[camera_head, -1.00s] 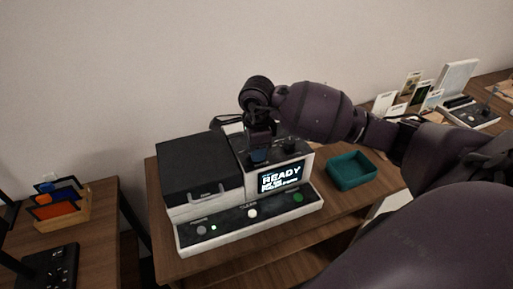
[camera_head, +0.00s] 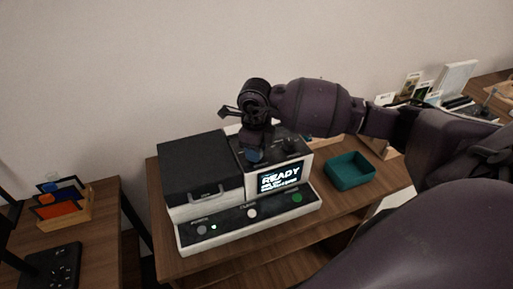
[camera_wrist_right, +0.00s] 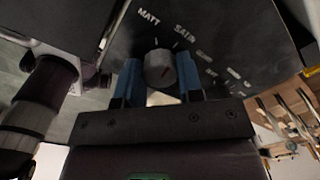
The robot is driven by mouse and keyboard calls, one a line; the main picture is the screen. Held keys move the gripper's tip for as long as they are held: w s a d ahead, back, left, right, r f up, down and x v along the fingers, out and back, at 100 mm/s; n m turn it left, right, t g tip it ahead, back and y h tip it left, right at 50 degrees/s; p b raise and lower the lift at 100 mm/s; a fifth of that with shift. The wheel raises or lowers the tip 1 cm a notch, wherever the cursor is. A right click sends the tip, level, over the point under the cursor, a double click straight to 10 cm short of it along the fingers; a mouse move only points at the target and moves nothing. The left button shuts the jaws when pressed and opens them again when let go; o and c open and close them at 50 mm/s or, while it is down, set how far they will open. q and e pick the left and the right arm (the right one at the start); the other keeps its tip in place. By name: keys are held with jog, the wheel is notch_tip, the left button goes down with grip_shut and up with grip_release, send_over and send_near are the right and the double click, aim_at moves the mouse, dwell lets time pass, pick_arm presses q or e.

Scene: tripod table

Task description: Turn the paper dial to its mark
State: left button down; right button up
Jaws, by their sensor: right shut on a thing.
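The printer (camera_head: 205,162) is a white and black machine with a lit screen (camera_head: 280,178) reading READY. The paper dial is a round grey knob on its dark top panel; it shows in the right wrist view (camera_wrist_right: 160,68), with MATT, SATIN and further blurred labels around it. A small reddish line shows on the knob's face. My right gripper (camera_wrist_right: 160,78) is shut on the dial, one blue finger on each side. In the head view the right gripper (camera_head: 255,154) points down at the panel and hides the dial. My left gripper is out of view.
A dark second knob (camera_head: 291,147) sits right of the gripper on the panel. A teal tray (camera_head: 350,171) stands right of the printer on the wooden table (camera_head: 163,236). A front strip carries several buttons. A side table with an orange card holder (camera_head: 66,210) is at left.

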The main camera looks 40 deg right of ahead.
jog(key=shift+r+m, duration=0.1)
jog(key=shift+m, duration=0.8)
jog(key=o, duration=0.9)
notch_tip(320, 180, up, 11)
jog(key=shift+a+f, duration=0.1)
jog(key=shift+f, duration=0.05)
dwell(0.4)
